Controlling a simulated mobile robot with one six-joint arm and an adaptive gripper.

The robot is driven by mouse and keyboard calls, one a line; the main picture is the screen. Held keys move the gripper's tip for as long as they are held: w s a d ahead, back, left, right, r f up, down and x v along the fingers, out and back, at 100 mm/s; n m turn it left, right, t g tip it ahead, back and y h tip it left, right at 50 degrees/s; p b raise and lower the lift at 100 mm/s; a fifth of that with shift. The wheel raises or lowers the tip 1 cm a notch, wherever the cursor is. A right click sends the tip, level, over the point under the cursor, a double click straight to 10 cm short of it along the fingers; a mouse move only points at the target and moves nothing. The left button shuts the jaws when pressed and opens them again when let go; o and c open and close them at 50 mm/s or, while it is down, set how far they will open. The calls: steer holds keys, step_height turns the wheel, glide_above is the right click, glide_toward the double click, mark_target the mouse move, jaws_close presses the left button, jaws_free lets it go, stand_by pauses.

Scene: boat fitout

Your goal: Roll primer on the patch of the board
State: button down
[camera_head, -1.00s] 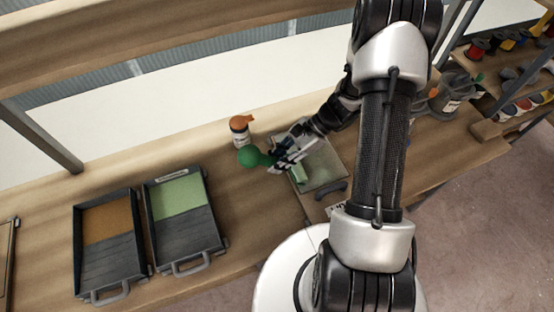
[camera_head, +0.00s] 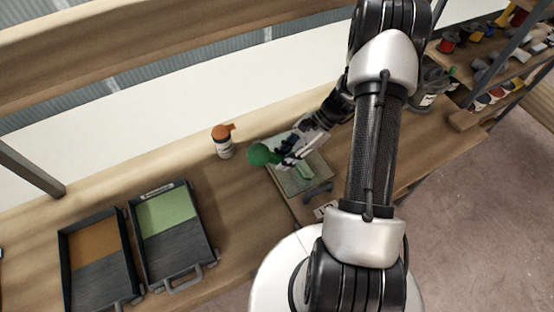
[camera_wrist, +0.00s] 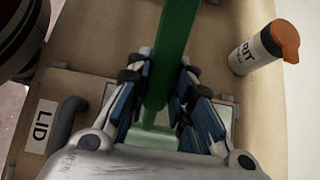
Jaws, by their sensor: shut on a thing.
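My gripper (camera_head: 288,152) is shut on the green handle of a roller (camera_head: 262,154), which also shows in the wrist view (camera_wrist: 177,45). The pale green roller head (camera_head: 304,173) lies over the grey-green board (camera_head: 286,186) on the bench; it shows partly below the jaws in the wrist view (camera_wrist: 153,138). Whether it touches the board I cannot tell. My gripper and arm hide part of the board. A tray with pale green primer (camera_head: 166,212) stands to the left, beside a tray with brown-orange contents (camera_head: 96,245).
A white bottle with an orange cap (camera_head: 223,144) stands left of and behind the board; it shows at the wrist view's right (camera_wrist: 257,50). A label reading LID (camera_wrist: 40,127) lies near a dark handle. A shelf with several coloured spools (camera_head: 470,40) is at right.

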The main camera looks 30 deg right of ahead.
steer(key=shift+d+f, duration=0.1)
steer(key=shift+d, duration=1.05)
steer(key=shift+d, duration=2.45)
steer(key=a, duration=0.3)
steer(key=shift+a, duration=0.95)
steer(key=shift+a+p, duration=0.35)
steer(key=shift+a, duration=2.05)
